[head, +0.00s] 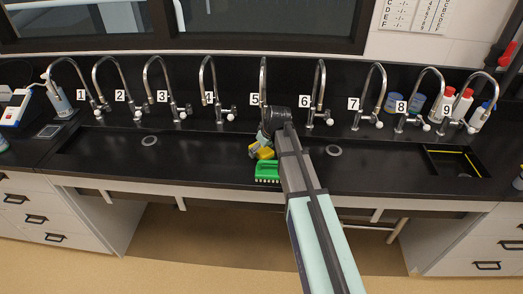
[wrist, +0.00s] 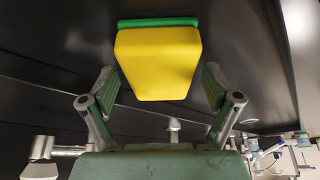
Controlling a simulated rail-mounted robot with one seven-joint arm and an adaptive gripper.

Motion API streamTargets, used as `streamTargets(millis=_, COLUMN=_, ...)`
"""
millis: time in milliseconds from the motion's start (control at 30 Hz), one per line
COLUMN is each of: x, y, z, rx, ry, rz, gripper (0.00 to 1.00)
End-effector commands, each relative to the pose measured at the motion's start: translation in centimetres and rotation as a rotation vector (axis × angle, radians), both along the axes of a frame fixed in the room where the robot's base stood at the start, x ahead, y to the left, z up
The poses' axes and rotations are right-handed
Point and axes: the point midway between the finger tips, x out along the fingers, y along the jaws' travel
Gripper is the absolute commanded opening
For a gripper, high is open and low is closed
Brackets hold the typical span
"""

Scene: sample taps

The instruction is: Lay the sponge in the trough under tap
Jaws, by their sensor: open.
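The yellow sponge (head: 265,153) shows at my gripper, in front of tap 5, in the head view. In the wrist view the sponge (wrist: 158,62) is a yellow block with a green strip along its upper edge. My gripper (wrist: 159,72) is open, with one finger on each side of the sponge's lower part and gaps between. Contact is not visible. A green piece with pale marks (head: 267,172) lies just in front of the yellow; I cannot tell whether it belongs to the sponge. The long black trough (head: 205,160) runs under the numbered taps; my arm hides part of it.
Curved taps stand in a row along the back, including tap 5 (head: 263,75) and tap 6 (head: 319,85). Round drains (head: 149,141) (head: 333,150) lie in the trough. Bottles (head: 462,105) stand at the back right. A yellow-edged recess (head: 455,162) is at right.

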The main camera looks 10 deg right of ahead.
Motion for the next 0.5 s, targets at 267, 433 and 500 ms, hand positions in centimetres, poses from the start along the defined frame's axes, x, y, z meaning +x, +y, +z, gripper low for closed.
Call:
streamTargets(millis=267, x=-1.4, y=-0.8, z=3.5, rx=0.0, ry=-0.004, rz=-0.001, gripper=0.89)
streamTargets(millis=433, x=-2.4, y=-1.3, z=6.3, rx=-0.001, ry=-0.003, rz=-0.001, gripper=0.89)
streamTargets(millis=500, x=-2.8, y=-1.5, z=7.4, rx=0.0, ry=-0.004, rz=-0.001, gripper=0.89)
